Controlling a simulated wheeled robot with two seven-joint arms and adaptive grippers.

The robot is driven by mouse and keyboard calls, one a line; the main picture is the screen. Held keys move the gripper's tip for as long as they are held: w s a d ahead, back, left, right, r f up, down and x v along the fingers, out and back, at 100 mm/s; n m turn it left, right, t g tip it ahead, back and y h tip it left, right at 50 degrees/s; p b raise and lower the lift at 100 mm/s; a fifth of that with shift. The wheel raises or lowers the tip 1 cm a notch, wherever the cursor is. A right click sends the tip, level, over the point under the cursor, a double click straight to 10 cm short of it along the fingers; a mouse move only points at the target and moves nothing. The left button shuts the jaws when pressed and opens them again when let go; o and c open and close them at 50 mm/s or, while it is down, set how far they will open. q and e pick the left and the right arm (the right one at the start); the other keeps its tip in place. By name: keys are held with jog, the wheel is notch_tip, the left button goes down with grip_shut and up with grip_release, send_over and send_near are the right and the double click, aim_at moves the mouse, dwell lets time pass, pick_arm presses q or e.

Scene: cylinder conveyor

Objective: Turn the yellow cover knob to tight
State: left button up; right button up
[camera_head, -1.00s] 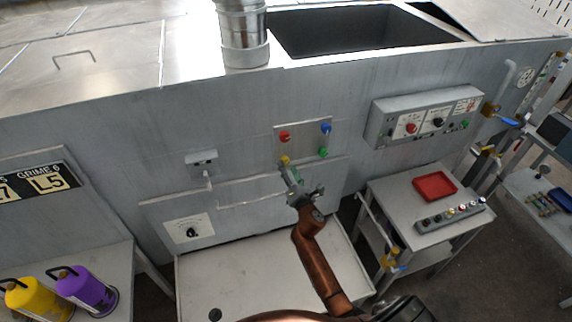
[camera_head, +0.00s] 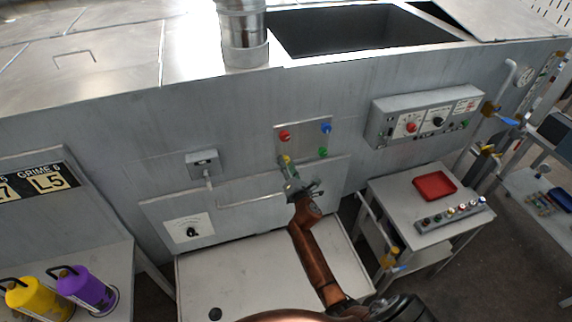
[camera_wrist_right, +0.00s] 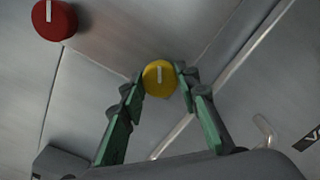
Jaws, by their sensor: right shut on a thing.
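The yellow cover knob (camera_wrist_right: 159,78) sits on the grey machine front, with a pale pointer line running nearly straight up in the right wrist view. My left gripper is not in view.
The same panel carries a red knob (camera_head: 285,135), a blue knob (camera_head: 326,128) and a green knob (camera_head: 323,152). A horizontal handle bar (camera_head: 250,200) runs just below. A control box (camera_head: 425,115) juts out at the right. A red tray (camera_head: 434,186) lies on a side table.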

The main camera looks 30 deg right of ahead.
jog(key=c, duration=0.4)
jog(key=shift+o, duration=0.2)
jog(key=m+p, duration=0.2)
jog(key=m, duration=2)
jog(key=shift+m, duration=0.4)
jog(key=shift+f, duration=0.1)
jog(key=o, duration=1.2)
jog(key=shift+c, duration=0.2)
